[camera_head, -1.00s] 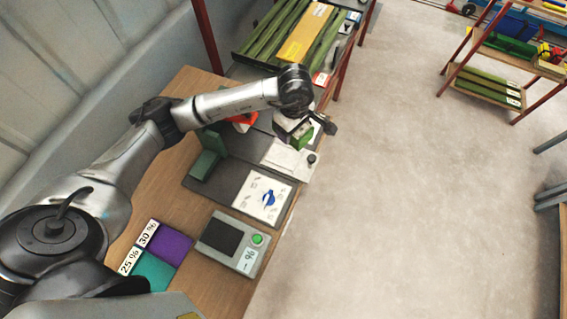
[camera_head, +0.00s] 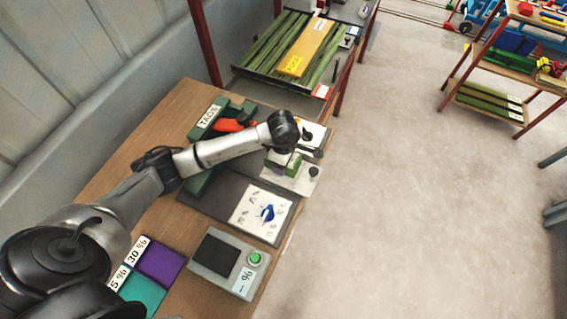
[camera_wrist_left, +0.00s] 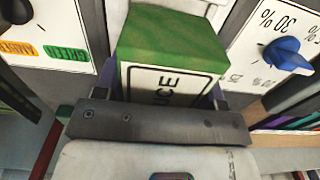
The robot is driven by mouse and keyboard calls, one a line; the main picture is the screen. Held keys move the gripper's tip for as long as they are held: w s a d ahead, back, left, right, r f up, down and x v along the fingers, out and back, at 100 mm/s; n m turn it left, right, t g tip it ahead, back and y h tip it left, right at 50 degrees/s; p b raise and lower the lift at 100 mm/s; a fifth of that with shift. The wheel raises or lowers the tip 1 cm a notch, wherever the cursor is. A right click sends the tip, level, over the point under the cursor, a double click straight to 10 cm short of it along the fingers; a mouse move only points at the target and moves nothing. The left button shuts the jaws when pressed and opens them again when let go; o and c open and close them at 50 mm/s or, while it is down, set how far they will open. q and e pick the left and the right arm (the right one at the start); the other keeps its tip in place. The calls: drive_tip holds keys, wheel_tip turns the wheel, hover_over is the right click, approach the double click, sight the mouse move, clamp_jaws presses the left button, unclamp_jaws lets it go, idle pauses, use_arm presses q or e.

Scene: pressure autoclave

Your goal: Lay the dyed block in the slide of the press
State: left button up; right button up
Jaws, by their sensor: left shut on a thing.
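The block (camera_wrist_left: 165,45) is in my left gripper (camera_wrist_left: 165,97). In the left wrist view its upper face is green and its near end has a white label with letters ending in "ICE". A little purple shows low beside the label. In the head view the green and purple block (camera_head: 281,169) is at the end of my left arm, over or beside a pale plate with a black knob (camera_head: 314,172). My wrist partly hides it, and I cannot tell if it touches the plate. I cannot make out the slide for certain. My right gripper is not in view.
A white dial panel with a blue knob (camera_head: 268,213) lies nearer. A grey box with a green button (camera_head: 254,258) and purple (camera_head: 161,262) and teal pads (camera_head: 143,290) are at the front. A green "TAGS" holder (camera_head: 207,118) and a rack with a yellow bar (camera_head: 305,47) are behind.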

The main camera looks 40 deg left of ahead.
use_arm(q)
drive_tip(key=shift+f, duration=1.05)
drive_tip(key=shift+f, duration=0.1)
drive_tip(key=o, duration=1)
wheel_tip(320, 180, up, 12)
drive_tip(key=shift+r, duration=0.1)
